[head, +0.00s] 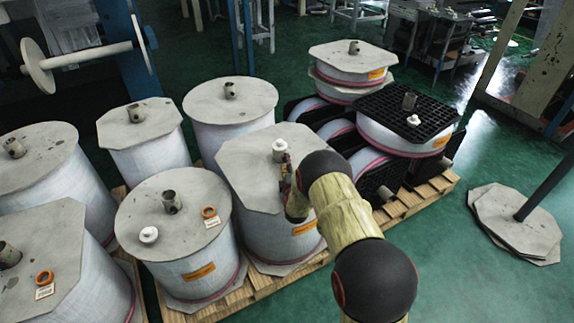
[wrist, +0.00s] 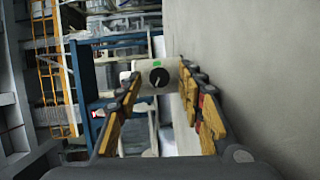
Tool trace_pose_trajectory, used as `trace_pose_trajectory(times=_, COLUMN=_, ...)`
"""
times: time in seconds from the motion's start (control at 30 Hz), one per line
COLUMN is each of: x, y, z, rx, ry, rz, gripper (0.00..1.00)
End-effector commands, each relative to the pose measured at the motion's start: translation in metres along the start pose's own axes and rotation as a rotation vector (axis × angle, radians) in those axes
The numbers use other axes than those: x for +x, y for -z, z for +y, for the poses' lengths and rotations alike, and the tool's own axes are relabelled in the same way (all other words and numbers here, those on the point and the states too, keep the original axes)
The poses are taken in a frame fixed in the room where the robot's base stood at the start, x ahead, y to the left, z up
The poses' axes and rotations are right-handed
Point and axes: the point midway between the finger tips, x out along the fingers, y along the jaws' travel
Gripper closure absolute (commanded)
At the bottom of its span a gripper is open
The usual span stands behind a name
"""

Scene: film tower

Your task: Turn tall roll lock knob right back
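A tall roll with a grey octagonal top board (head: 245,160) stands mid-pallet in the head view. A white lock knob (head: 279,146) rises from this board. My gripper (head: 285,168) is just on the near side of it, low over the board. In the wrist view my gripper (wrist: 160,80) has its two yellow-and-black fingers apart, with nothing clamped. A pale cylindrical piece (wrist: 144,76) with a black round face, a light line and a green mark shows between and beyond the fingertips. The left fingertip overlaps it. Contact cannot be told.
A shorter round-topped roll (head: 172,225) with a white knob (head: 148,235) stands to the left. A black grid-topped roll (head: 385,110) stands to the right. In the wrist view a grey flat surface (wrist: 260,70) runs close along the right finger. Green floor lies right of the pallet.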

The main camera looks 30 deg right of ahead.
Motion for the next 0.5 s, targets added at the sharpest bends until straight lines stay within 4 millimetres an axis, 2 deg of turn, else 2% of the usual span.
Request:
trace_pose_trajectory(times=0.27, x=-0.002, y=0.0, z=0.0, rx=0.0, ry=0.0, rz=-0.001, gripper=0.61)
trace_pose_trajectory(times=0.37, x=-0.011, y=0.0, z=0.0, rx=0.0, ry=0.001, rz=-0.001, gripper=0.61)
trace_pose_trajectory(times=0.5, x=-0.035, y=0.0, z=0.001, rx=0.001, ry=0.001, rz=0.0, gripper=0.61)
